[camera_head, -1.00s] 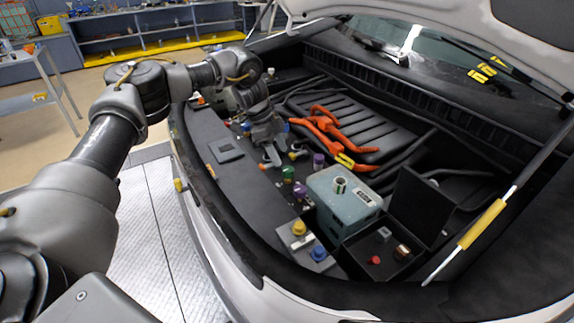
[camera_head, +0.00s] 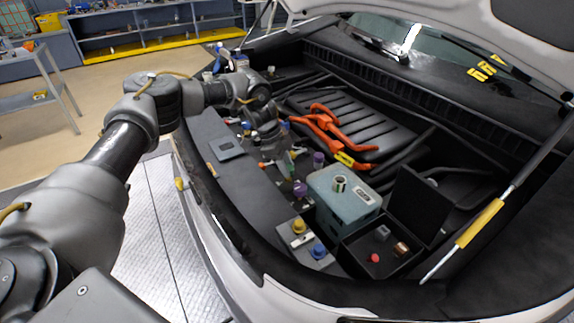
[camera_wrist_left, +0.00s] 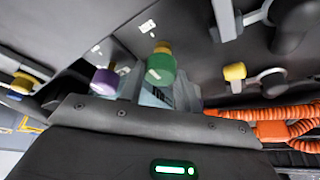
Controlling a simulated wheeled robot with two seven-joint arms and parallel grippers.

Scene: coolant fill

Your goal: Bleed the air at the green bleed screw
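The green bleed screw (camera_head: 293,155) stands in the engine bay, partly covered by my left gripper (camera_head: 279,160). In the left wrist view its green cap and brass neck (camera_wrist_left: 160,67) show near the middle, just past the dark gripper body. My left gripper is over the bay with its fingers apart, close beside the screw. I see no clear contact, and the wrist view does not show the fingertips clearly. My right gripper is out of view.
A purple cap (camera_head: 300,189) and another purple cap (camera_head: 319,160) are close by. The teal tank (camera_head: 343,204), a black box (camera_head: 410,258) with small parts, and yellow (camera_head: 299,226) and blue (camera_head: 319,251) knobs lie nearer. Orange cables (camera_head: 325,122) run behind.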

